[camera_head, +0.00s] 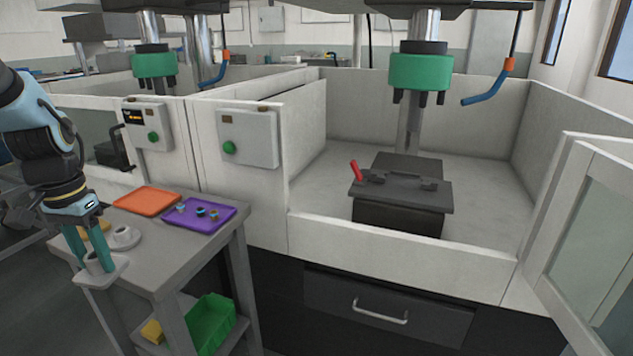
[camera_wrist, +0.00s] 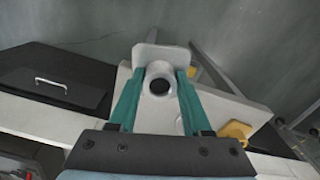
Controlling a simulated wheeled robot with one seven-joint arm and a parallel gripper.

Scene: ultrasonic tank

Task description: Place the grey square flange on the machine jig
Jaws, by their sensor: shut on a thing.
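The grey square flange (camera_head: 88,275) has a flat square plate and a round hollow collar. My gripper (camera_head: 97,262) is shut on the collar, with a teal finger on each side. In the wrist view the flange (camera_wrist: 158,52) sits between the fingertips (camera_wrist: 157,88), its bore visible. It is held at the near left corner of the side table; whether it touches the table I cannot tell. The machine jig (camera_head: 400,198) is a dark block with a plate and a red handle (camera_head: 356,170). It stands inside the white-walled enclosure, far right of my gripper, with nothing seen on it.
The side table (camera_head: 190,250) holds an orange tray (camera_head: 148,200), a purple tray (camera_head: 185,222) with small parts, and a round grey flange (camera_head: 124,238). A green bin (camera_head: 210,320) is below. A green spindle head (camera_head: 420,72) hangs over the jig. The enclosure door (camera_head: 590,235) stands open.

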